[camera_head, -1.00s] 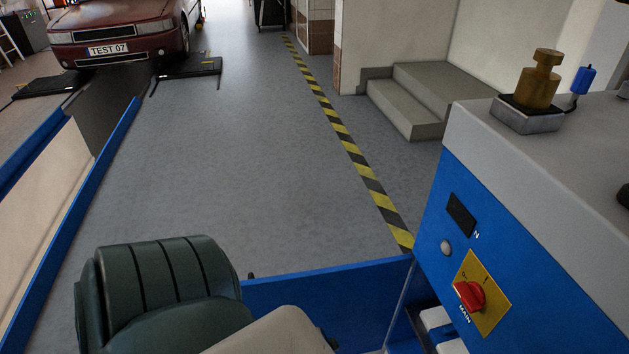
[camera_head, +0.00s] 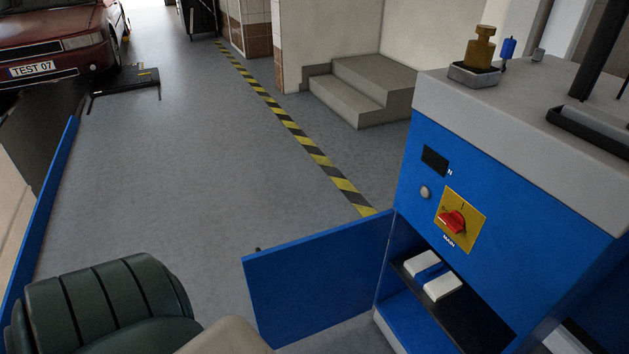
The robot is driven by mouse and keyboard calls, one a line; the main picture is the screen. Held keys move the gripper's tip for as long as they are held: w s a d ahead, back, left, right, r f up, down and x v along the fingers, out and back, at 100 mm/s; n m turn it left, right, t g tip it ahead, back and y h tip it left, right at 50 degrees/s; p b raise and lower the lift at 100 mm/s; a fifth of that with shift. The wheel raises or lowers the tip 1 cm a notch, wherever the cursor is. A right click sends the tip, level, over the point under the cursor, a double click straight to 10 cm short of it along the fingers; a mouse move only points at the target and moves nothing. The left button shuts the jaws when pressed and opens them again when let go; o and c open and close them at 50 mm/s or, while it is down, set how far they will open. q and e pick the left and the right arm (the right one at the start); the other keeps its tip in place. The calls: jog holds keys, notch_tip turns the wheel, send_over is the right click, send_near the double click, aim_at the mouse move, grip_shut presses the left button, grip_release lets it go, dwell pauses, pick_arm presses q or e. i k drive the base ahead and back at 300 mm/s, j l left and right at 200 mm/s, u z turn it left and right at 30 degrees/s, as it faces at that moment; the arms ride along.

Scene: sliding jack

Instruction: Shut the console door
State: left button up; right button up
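The blue console (camera_head: 500,170) stands at the right, with a grey top and a red main switch (camera_head: 453,222) on a yellow plate. Its blue door (camera_head: 318,275) stands open, swung out to the left from the left edge of the cabinet opening. Inside, a white object with a blue band (camera_head: 433,275) lies on a dark shelf (camera_head: 470,308). Neither of my grippers is in view.
A green padded chair (camera_head: 105,305) stands at the lower left, left of the door. Grey steps (camera_head: 360,90) are behind the console. A red car (camera_head: 55,40) is at the far left. The floor between is clear, crossed by a yellow-black stripe (camera_head: 290,125).

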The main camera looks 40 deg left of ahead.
aim_at(301, 288)
jog(key=j+z, duration=0.2)
jog(key=z, duration=0.2)
jog(key=j+z, duration=0.2)
jog(key=z, duration=0.15)
jog(key=k+j+z, duration=0.15)
jog(key=z, duration=0.25)
jog(key=k+j, duration=0.25)
jog(key=j, duration=0.15)
jog(key=k+j, duration=0.2)
jog(key=j, duration=0.2)
jog(key=k+j, duration=0.25)
jog(key=j, duration=0.15)
jog(key=k+j, duration=0.25)
jog(key=j, duration=0.15)
jog(key=k+j, duration=0.2)
jog(key=j, duration=0.25)
jog(key=k+j, duration=0.25)
jog(key=j, duration=0.15)
